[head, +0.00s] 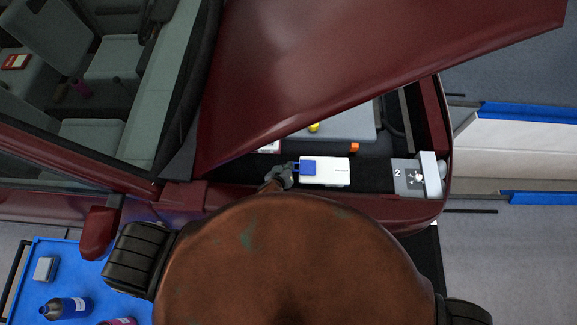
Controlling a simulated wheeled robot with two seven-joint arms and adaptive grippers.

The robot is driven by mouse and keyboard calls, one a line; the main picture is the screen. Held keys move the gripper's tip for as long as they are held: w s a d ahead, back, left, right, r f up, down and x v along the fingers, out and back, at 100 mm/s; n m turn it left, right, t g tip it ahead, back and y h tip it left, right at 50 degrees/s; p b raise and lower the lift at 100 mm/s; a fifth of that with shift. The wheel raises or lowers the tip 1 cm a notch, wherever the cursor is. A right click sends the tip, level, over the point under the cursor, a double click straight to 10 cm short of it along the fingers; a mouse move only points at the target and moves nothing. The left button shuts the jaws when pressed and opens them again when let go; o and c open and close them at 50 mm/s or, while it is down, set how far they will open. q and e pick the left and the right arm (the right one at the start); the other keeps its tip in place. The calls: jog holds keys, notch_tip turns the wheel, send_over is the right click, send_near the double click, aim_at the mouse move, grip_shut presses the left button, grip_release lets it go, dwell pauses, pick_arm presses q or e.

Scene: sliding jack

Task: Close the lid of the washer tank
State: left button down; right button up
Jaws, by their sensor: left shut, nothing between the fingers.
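The white washer tank (335,172) sits in the front edge of the engine bay, just beyond my body. Its blue lid (308,167) shows at the tank's left end. From above I cannot tell whether the lid lies flat or stands tilted. My left gripper (287,176) is just left of the tank, close to the lid's left edge. It is shut and empty. I cannot tell whether it touches the lid. Most of the left arm is hidden behind my body. My right gripper is not in view.
The raised dark red hood (370,65) hangs over the bay. A grey box (403,178) marked 2 stands right of the tank. A blue cart (25,290) with bottles is at lower left.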

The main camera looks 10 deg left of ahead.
pick_arm(q)
jog(key=w+r+p+v, duration=0.1)
jog(key=v, duration=0.5)
jog(key=r+p+v, duration=0.1)
jog(key=p+v, duration=0.1)
jog(key=v, duration=0.5)
jog(key=shift+w+a, duration=0.35)
jog(key=shift+w, duration=0.05)
